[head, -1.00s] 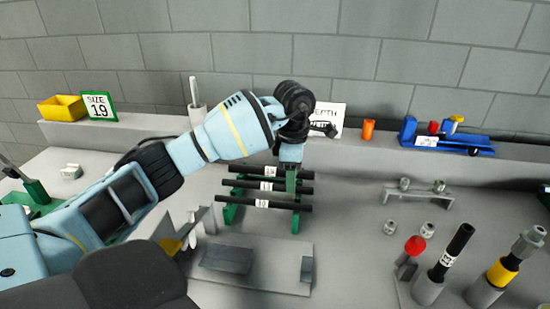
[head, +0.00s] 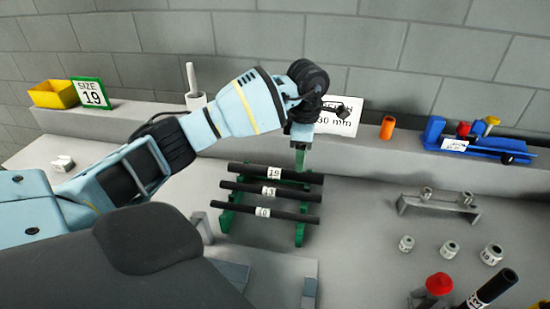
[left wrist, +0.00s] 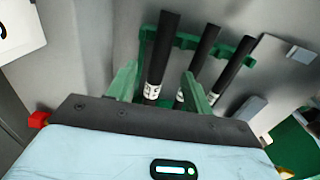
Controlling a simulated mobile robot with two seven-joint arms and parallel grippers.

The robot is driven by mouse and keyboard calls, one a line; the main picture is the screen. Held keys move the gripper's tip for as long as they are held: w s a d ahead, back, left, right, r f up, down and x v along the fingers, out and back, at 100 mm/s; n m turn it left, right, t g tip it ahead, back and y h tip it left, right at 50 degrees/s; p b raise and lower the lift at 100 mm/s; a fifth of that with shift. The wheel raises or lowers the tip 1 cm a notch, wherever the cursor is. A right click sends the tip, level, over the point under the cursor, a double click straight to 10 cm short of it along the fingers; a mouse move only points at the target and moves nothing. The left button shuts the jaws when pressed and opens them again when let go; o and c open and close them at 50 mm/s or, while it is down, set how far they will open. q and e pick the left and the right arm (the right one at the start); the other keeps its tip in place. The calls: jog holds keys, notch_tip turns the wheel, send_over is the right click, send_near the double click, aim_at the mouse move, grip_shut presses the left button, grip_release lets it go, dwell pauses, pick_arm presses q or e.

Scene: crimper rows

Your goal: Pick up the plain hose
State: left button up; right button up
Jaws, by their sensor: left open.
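Three black hoses with white labels lie across a green rack (head: 299,234). They are the rear hose marked 19 (head: 245,170), the middle hose marked 13 (head: 300,194) and the front hose marked 10 (head: 295,217). My left gripper (head: 301,160) points down at the right part of the rear hose. In the left wrist view its open green fingers (left wrist: 161,84) stand on either side of the 19 hose (left wrist: 162,50); I cannot tell whether they touch it. My right gripper is not in view.
A green-framed sign (head: 92,93) reads SIZE 19, beside a yellow bin (head: 53,94) on the rear ledge. A white sign (head: 342,116), an orange cylinder (head: 388,127) and a blue tool (head: 480,145) are also there. Metal fittings (head: 450,249) and a black hose (head: 492,289) are at right.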

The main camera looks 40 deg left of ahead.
aim_at(275, 173)
pick_arm(q)
jog(key=shift+f, duration=3.05)
grip_shut()
